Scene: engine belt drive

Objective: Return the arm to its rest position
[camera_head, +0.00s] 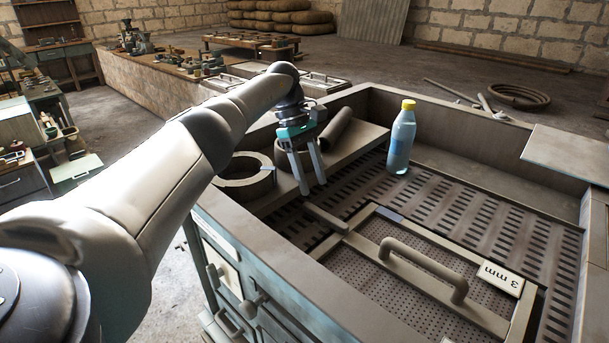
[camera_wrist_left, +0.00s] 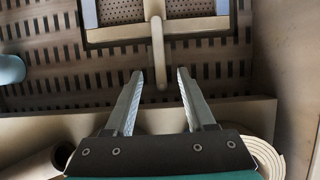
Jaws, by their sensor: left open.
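My left gripper (camera_head: 310,184) is open and empty in the head view. It hangs with its fingers pointing down above the workbench, near a ledge along the bench's left side. In the left wrist view its two fingers (camera_wrist_left: 158,75) are spread apart with nothing between them. Beyond the fingertips lie the slotted bench surface and the end of a bar. My left arm (camera_head: 150,190) reaches in from the left and hides part of the bench and floor. My right gripper is not in view.
A water bottle with a yellow cap (camera_head: 401,138) stands on the slotted surface. A framed sieve marked 3 mm (camera_head: 500,279) with a handle (camera_head: 422,267) lies at the front. A roll (camera_head: 244,183) and a dark tube (camera_head: 336,129) are beside the gripper. Raised walls edge the bench.

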